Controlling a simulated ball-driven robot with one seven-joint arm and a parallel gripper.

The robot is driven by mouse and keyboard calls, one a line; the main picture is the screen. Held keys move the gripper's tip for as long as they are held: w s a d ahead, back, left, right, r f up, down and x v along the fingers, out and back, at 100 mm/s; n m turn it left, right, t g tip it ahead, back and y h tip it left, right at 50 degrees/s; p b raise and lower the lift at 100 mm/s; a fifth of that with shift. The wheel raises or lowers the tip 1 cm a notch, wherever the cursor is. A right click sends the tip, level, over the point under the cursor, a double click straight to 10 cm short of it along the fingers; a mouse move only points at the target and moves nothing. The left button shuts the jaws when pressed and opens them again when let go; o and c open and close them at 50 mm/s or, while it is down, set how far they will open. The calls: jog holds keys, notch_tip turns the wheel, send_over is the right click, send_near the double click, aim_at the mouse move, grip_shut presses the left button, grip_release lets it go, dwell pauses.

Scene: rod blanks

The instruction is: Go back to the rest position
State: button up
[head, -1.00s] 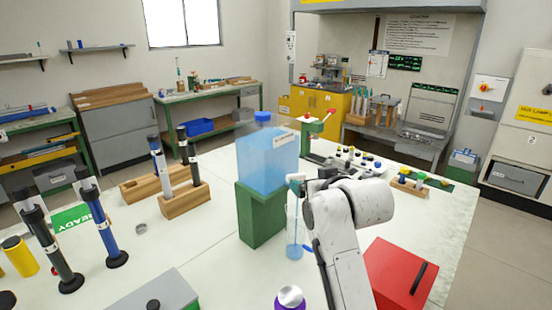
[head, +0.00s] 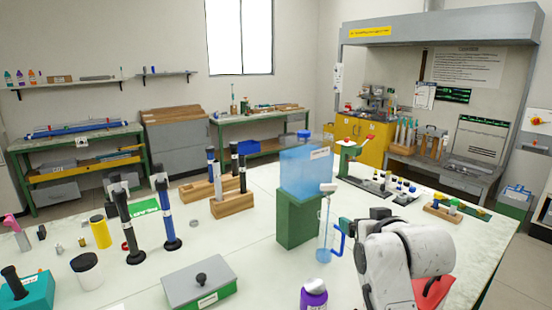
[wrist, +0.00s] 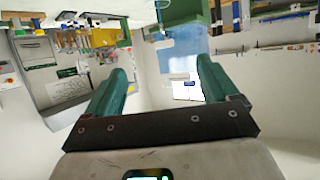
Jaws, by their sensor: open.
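My gripper (wrist: 158,85) shows in the wrist view with its two green fingers spread wide apart and nothing between them. The wrist view is upside down and looks out over the room. In the head view my white arm rises at the lower right, and my gripper (head: 348,228) is partly hidden behind it. The gripper is to the right of the blue water container (head: 305,172) on its green stand (head: 298,218). A clear tube with blue liquid (head: 323,240) hangs below the container's tap, close to the gripper.
A red box (head: 432,292) is partly hidden behind my arm. Dark and blue upright rods (head: 126,225) stand at the left. The white table (head: 250,262) is bare between them.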

jog(key=s+d+f+g+h, duration=0.1)
jog(key=s+d+f+g, duration=0.15)
jog(key=s+f, duration=0.75)
jog(key=s+d+f+g, duration=0.25)
jog(key=s+f, duration=0.55)
jog(key=f, duration=0.4)
jog(key=s+d+f+g, duration=0.1)
jog(key=s+f+g, duration=0.2)
jog(key=s, duration=1.2)
jog(key=s+d+f+m+g, duration=0.1)
jog(key=s+f+g, duration=0.3)
jog(key=s, duration=1)
notch_tip(320, 180, down, 2)
jog(key=shift+s+f, duration=0.25)
jog(key=shift+s, duration=0.15)
